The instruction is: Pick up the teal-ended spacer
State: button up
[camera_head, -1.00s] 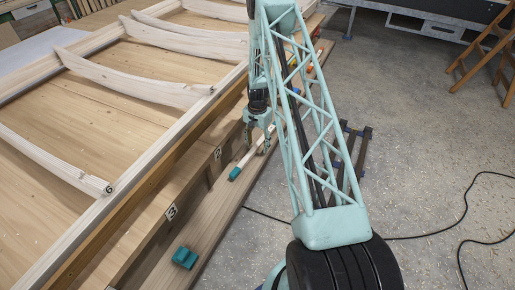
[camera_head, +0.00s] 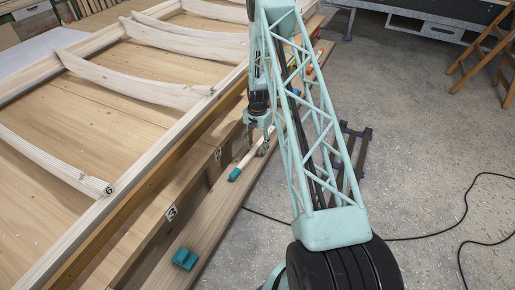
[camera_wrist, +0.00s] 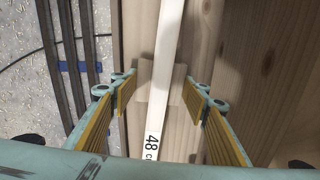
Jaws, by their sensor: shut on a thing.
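The teal-ended spacer is a long pale stick (camera_wrist: 168,38) with a teal end (camera_head: 234,174), lying along the wooden ledge. In the wrist view the stick runs between my fingers and bears a black "48" marking. A short pale wood block (camera_wrist: 153,82) shows at the stick, between the yellow pads. The spacer's far end is hidden behind my arm.
A teal block (camera_head: 185,258) lies on the near part of the ledge (camera_head: 215,225). A wooden frame with curved ribs (camera_head: 140,80) stands left, with number tags (camera_head: 171,212) on its side. A dark rack (camera_head: 355,150) and black cable (camera_head: 466,205) lie on the floor at right.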

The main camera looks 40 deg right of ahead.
aim_at(259, 145)
jog(key=shift+r, duration=0.15)
jog(key=shift+r, duration=0.5)
jog(key=shift+s+d+r+p, duration=0.15)
jog(key=shift+r+p, duration=0.15)
jog(key=shift+r, duration=0.3)
jog(key=shift+s+r+p, duration=0.15)
jog(key=shift+r+p, duration=0.15)
jog(key=shift+r, duration=0.3)
jog(key=s+d+r+p, duration=0.1)
jog(key=s+d+p, duration=0.1)
jog(key=s+d, duration=0.5)
jog(key=s, duration=0.6)
jog(key=shift+s+r, duration=0.15)
jog(key=shift+s, duration=0.15)
jog(key=shift+w+r, duration=0.1)
